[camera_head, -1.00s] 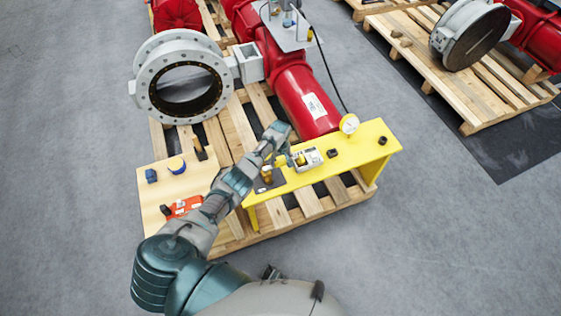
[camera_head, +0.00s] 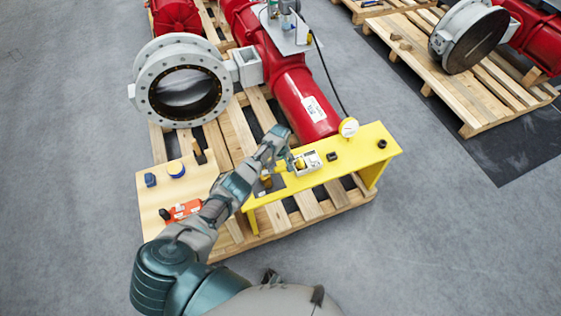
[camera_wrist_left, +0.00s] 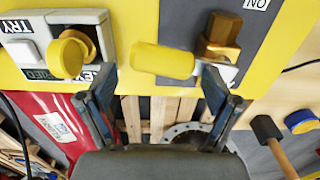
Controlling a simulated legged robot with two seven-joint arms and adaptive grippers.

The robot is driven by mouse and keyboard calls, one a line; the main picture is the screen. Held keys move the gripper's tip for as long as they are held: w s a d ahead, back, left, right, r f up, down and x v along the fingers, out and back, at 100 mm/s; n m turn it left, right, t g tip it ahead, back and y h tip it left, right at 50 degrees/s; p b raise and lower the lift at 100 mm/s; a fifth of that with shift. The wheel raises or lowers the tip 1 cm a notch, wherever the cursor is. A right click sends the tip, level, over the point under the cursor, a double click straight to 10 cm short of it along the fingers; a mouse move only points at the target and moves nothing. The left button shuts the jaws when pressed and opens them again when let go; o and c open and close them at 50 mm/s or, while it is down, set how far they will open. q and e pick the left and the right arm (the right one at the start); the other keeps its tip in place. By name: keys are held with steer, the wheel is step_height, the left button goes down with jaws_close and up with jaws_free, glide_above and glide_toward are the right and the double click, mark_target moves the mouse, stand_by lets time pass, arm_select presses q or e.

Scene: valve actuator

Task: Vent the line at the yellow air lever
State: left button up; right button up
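The yellow air lever (camera_wrist_left: 162,60) shows in the left wrist view, joined on its right to a brass valve (camera_wrist_left: 220,38) on the yellow bench (camera_wrist_left: 128,30). The brass valve shows small in the head view (camera_head: 266,181); there my arm and gripper largely hide the lever. My left gripper (camera_wrist_left: 160,76) is open, with one finger to each side of the lever in the wrist picture. I see no clear contact, and the depth gap is hard to tell. In the head view my left gripper (camera_head: 288,155) is over the bench's left part. My right gripper is not in view.
A white box (camera_head: 307,162) with a round yellow knob (camera_wrist_left: 68,54) sits beside the lever. A gauge (camera_head: 349,127) stands on the bench's back edge. A wooden board (camera_head: 150,192) with a blue-and-yellow cap (camera_head: 176,169) and an orange-red item (camera_head: 183,211) lies left.

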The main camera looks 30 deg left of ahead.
arm_select(q)
step_height(320, 180, up, 12)
steer(key=shift+f, duration=0.25)
steer(key=shift+w, duration=0.1)
steer(key=shift+c, duration=0.2)
